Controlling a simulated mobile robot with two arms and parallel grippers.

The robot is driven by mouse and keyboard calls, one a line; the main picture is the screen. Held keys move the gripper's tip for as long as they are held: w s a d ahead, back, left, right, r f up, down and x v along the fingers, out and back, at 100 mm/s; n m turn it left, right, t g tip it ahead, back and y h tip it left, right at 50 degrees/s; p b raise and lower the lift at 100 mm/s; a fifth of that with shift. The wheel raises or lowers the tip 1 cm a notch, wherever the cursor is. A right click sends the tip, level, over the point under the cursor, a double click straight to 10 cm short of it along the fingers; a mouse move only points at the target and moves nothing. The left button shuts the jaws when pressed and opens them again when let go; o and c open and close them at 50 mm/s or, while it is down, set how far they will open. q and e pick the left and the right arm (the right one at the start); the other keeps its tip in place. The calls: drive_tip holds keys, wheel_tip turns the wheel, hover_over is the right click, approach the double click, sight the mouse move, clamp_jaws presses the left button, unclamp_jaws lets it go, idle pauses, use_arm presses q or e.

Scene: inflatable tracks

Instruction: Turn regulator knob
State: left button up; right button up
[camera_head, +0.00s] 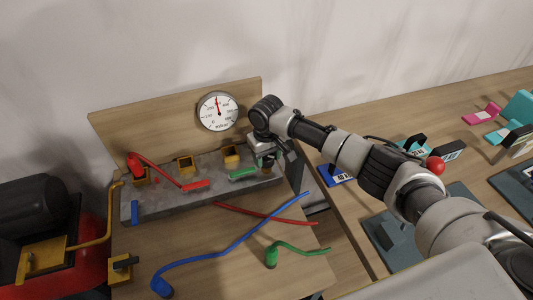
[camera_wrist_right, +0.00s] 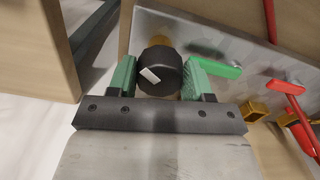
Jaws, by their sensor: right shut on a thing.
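The regulator knob (camera_wrist_right: 160,72) is black and round with a white mark on its face. In the right wrist view it sits between the two green finger pads of my right gripper (camera_wrist_right: 158,78), which is shut on it. In the head view my right gripper (camera_head: 266,158) reaches the right end of the grey manifold block (camera_head: 205,187), and the arm and gripper largely hide the knob. A round white gauge (camera_head: 218,111) with a red needle pointing about straight up is on the wooden backboard (camera_head: 120,122). My left gripper is not in view.
A green valve handle (camera_head: 243,174) is close left of my gripper; a red one (camera_head: 195,186) is further left. Blue (camera_head: 215,252), red (camera_head: 262,213) and green (camera_head: 300,248) hoses lie in front. A red compressor (camera_head: 90,240) stands at left. A second table (camera_head: 345,220) is at right.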

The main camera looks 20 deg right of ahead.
drive_tip(key=n+p, duration=0.1)
drive_tip(key=n, duration=0.2)
drive_tip(key=shift+r, duration=0.15)
drive_tip(key=shift+n+p, duration=0.7)
drive_tip(key=shift+n, duration=1.1)
drive_tip(key=o, duration=0.9)
wheel_tip(320, 180, up, 11)
drive_tip(key=shift+f+b, duration=0.2)
drive_tip(key=shift+b, duration=0.6)
